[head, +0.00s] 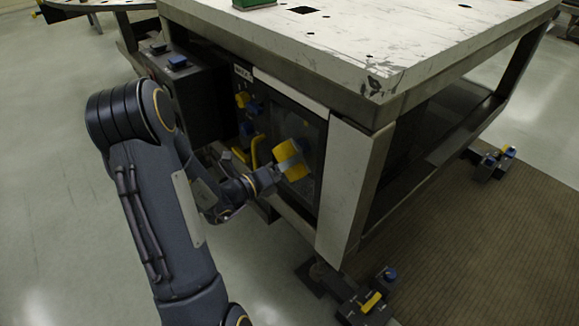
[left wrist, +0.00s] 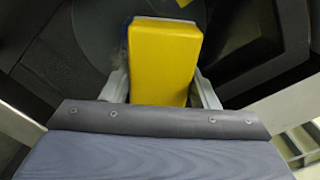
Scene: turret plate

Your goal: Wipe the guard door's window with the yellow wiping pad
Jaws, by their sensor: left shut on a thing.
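The yellow wiping pad (head: 291,160) is held in my left gripper (head: 279,170), in front of the dark guard door window (head: 308,190) on the side of the white-topped machine. In the left wrist view the pad (left wrist: 162,60) sits between the two grey fingers, which are shut on its sides. Its far end is close to the dark window surface; I cannot tell for sure whether it touches. A yellow handle (head: 257,151) is on the door left of the pad. My right gripper is not in view.
The white table top (head: 330,45) overhangs the door, and a pale corner post (head: 347,185) stands right of it. A dark box with blue buttons (head: 188,95) juts out to the left. Pedals (head: 371,302) lie on the floor below, beside a brown mat (head: 470,240).

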